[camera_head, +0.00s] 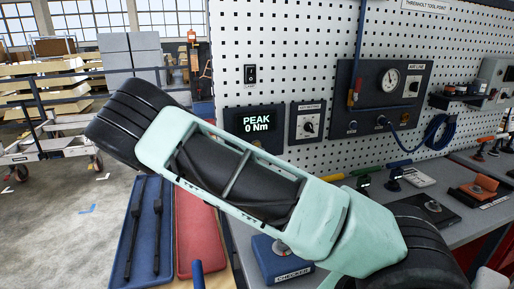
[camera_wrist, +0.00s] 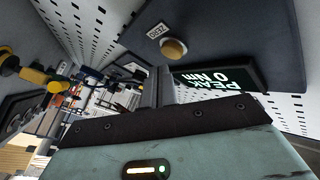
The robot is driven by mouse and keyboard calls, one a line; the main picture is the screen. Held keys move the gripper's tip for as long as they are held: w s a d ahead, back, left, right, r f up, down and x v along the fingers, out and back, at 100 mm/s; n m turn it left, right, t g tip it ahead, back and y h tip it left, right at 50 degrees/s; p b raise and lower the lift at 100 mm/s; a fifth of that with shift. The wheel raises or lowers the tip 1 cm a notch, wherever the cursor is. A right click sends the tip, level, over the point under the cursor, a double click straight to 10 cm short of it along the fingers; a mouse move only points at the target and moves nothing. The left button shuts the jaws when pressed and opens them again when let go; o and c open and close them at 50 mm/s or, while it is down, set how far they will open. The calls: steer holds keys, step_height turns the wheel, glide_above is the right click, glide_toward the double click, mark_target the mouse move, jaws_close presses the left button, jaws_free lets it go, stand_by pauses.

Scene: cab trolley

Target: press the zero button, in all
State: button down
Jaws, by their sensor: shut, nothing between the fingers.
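The zero button (camera_wrist: 173,48) is a round brass-yellow knob on a dark panel (camera_wrist: 225,30), beside a small ZERO label (camera_wrist: 157,30) seen upside down. My gripper (camera_wrist: 155,72) is shut and empty, with its fingertips close to the button on the lower-left side in the wrist view. I cannot tell whether they touch the panel; they are not over the button. The display (camera_wrist: 218,77) reads PEAK 0 Nm, and it also shows in the head view (camera_head: 255,121). In the head view my arm hides the button and my gripper.
A pegboard (camera_head: 290,40) carries a rotary switch box (camera_head: 308,122) and a gauge panel (camera_head: 385,85). The bench (camera_head: 425,205) below holds tools and a blue checker box (camera_head: 280,262). Blue and red trays (camera_head: 197,225) lie left of it. Open floor (camera_head: 60,220) is at left.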

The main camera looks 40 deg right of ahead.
steer(key=shift+s+a, duration=0.35)
steer(key=shift+s, duration=0.4)
steer(key=shift+s+a, duration=0.4)
steer(key=shift+s, duration=0.35)
steer(key=shift+s+a, duration=0.35)
steer(key=shift+s, duration=0.4)
